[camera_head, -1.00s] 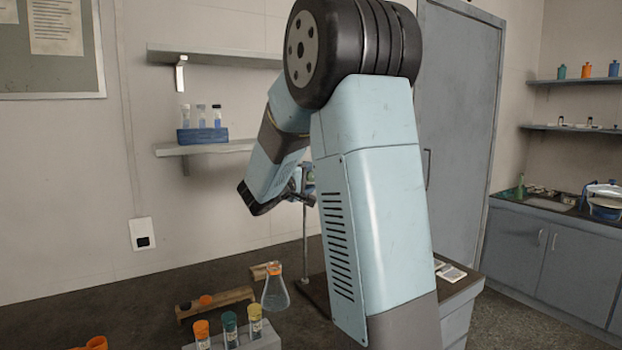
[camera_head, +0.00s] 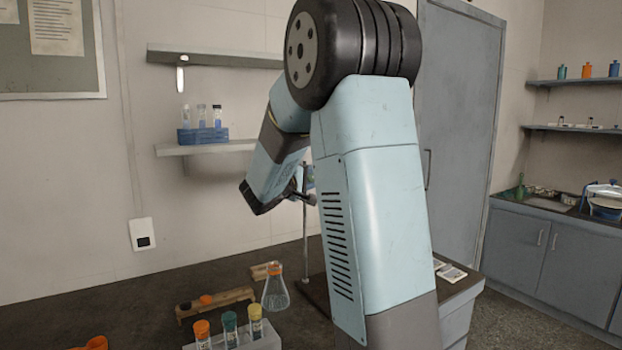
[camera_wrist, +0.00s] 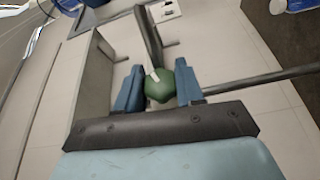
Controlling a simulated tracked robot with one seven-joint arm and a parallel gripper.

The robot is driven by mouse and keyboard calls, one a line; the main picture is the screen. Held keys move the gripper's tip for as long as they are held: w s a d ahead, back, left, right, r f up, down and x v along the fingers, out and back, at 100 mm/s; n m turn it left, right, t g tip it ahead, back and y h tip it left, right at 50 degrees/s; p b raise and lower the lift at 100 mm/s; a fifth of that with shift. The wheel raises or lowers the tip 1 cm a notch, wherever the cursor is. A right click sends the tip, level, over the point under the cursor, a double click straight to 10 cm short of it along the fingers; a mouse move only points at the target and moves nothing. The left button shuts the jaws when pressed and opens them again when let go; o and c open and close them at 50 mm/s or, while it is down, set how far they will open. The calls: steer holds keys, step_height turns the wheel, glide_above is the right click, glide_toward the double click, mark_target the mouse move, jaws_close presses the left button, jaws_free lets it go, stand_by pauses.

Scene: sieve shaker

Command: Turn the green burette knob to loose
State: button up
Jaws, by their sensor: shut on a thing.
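The green knob (camera_wrist: 161,86) shows in the wrist view, with a pale mark on its upper left side. My gripper (camera_wrist: 158,68) has its two blue fingers on either side of the knob and is shut on it. A dark bar (camera_wrist: 148,35) runs away behind the knob. In the head view, my arm's end is beside the upright metal stand rod (camera_head: 305,235). The knob and most of my gripper are hidden there by my own arm.
A conical flask with an orange stopper (camera_head: 275,290) stands on the dark bench near the rod. A rack with capped vials (camera_head: 265,343) and a wooden holder (camera_head: 228,300) are at the front. A wall shelf (camera_head: 205,147) with a blue tube rack (camera_head: 203,134) is behind.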

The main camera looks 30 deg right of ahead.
steer(key=shift+f+n+t+h, duration=0.25)
steer(key=shift+n+t+h, duration=0.45)
steer(key=shift+h, duration=0.5)
steer(key=o, duration=0.8)
steer(key=shift+o, duration=1.1)
steer(key=shift+r, duration=0.1)
steer(key=shift+a, duration=0.1)
steer(key=v, duration=1.3)
steer(key=shift+s+a, duration=0.2)
steer(key=shift+a, duration=0.05)
